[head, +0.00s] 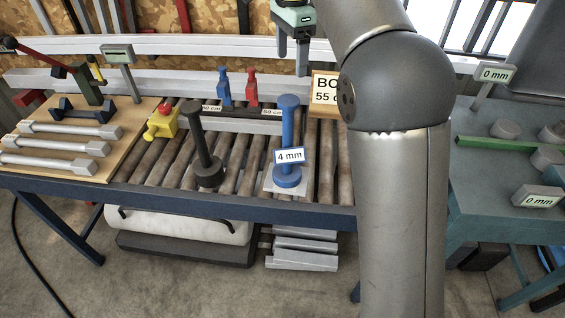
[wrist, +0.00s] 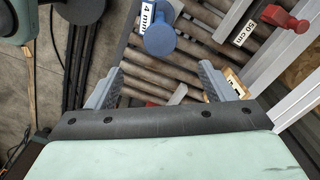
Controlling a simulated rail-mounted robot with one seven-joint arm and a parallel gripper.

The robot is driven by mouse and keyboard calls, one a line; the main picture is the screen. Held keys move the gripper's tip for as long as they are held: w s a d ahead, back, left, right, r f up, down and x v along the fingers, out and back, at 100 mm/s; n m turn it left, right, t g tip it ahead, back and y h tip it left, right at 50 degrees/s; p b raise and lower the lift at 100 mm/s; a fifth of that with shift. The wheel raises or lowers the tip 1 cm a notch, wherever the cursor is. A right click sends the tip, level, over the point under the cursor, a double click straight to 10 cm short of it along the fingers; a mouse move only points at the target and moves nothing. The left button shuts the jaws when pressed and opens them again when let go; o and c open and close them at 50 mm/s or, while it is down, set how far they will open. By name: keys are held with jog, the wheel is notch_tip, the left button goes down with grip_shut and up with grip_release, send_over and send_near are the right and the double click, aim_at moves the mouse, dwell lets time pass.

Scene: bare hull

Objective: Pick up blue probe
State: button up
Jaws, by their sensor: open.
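The blue probe (head: 288,120) stands upright on a small pale plate on the roller conveyor, with a round blue foot and a "4 mm" label on its front. In the wrist view the blue probe (wrist: 160,40) shows from above as a round blue top, beyond the fingertips. My gripper (head: 293,68) hangs above and behind the probe in the head view. In the wrist view my gripper (wrist: 160,72) has its two grey fingers wide apart, with nothing between them but rollers below. The fingers do not touch the probe.
A dark grey probe (head: 203,145) stands left of the blue one. A yellow block (head: 162,122) is farther left. Small blue (head: 224,88) and red (head: 251,88) pieces stand behind on a rail. A lettered sign (head: 325,88) is close on the right.

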aim_at(289, 113)
notch_tip(289, 113, down, 10)
jog(key=shift+f, duration=0.1)
jog(key=shift+a+f+p, duration=0.15)
jog(key=shift+f+p, duration=0.45)
jog(key=shift+f, duration=2.1)
jog(key=shift+r, duration=0.1)
grip_shut()
